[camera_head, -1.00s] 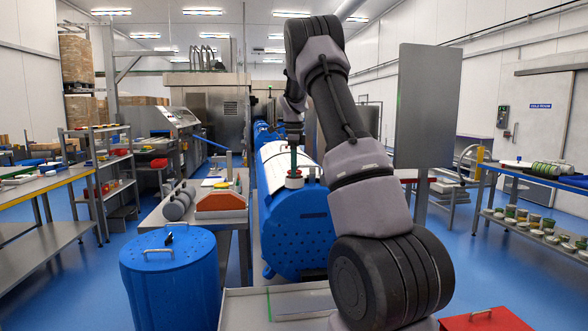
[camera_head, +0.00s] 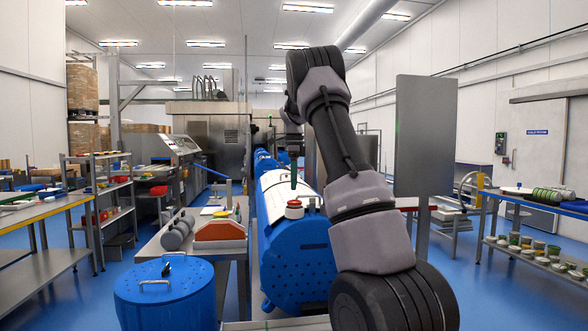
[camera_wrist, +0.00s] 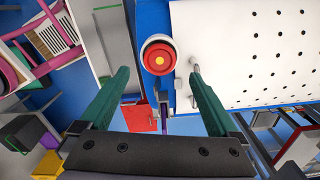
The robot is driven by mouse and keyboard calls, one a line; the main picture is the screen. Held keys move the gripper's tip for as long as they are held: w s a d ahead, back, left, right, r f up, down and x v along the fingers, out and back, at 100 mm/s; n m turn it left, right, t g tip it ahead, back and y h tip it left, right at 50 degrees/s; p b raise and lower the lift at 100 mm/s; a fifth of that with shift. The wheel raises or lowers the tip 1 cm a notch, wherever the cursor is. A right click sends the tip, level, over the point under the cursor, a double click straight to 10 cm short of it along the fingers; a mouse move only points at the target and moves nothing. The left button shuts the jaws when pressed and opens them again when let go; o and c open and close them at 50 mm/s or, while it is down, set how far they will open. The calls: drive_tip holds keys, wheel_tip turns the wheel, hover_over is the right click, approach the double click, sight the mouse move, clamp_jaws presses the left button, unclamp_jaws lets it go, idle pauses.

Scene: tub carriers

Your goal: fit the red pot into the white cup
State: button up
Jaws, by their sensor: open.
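The red pot (camera_wrist: 159,58) has a yellow dot at its centre and shows in the wrist view as a red disc ringed by the pale rim of the white cup (camera_wrist: 146,43). In the head view the red pot (camera_head: 294,203) shows at the top of the white cup (camera_head: 294,213), which stands on the near end of the blue tub's white top. It appears seated in the cup; how deep I cannot tell. My gripper (camera_wrist: 160,74) is open and empty, its green fingers wide apart. In the head view it (camera_head: 293,184) hangs just above the pot, apart from it.
A blue perforated tub (camera_head: 300,255) with a white lid (camera_head: 287,188) lies under the cup. A blue lidded drum (camera_head: 165,300) stands at front left. A grey panel (camera_head: 425,135) stands right of my arm.

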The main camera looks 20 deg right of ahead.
sight(294, 201)
drive_tip(key=s+a+r+n+t+y, duration=0.15)
drive_tip(key=s+a+r+n, duration=0.4)
drive_tip(key=s+r, duration=0.55)
drive_tip(key=s+a+f+n+t, duration=0.2)
drive_tip(key=s+a+n, duration=0.2)
drive_tip(key=s, duration=0.4)
drive_tip(key=s+a+f+n+t, duration=0.1)
drive_tip(key=s+a+n, duration=0.3)
drive_tip(key=s, duration=0.5)
drive_tip(key=s+a+f+n+t, duration=0.2)
drive_tip(key=s+a+n, duration=0.2)
drive_tip(key=s, duration=0.5)
drive_tip(key=shift+a+f+n+t, duration=0.3)
drive_tip(key=shift+a+n+t, duration=0.1)
drive_tip(key=shift+n, duration=0.55)
drive_tip(key=shift+y, duration=0.25)
drive_tip(key=shift+c, duration=0.3)
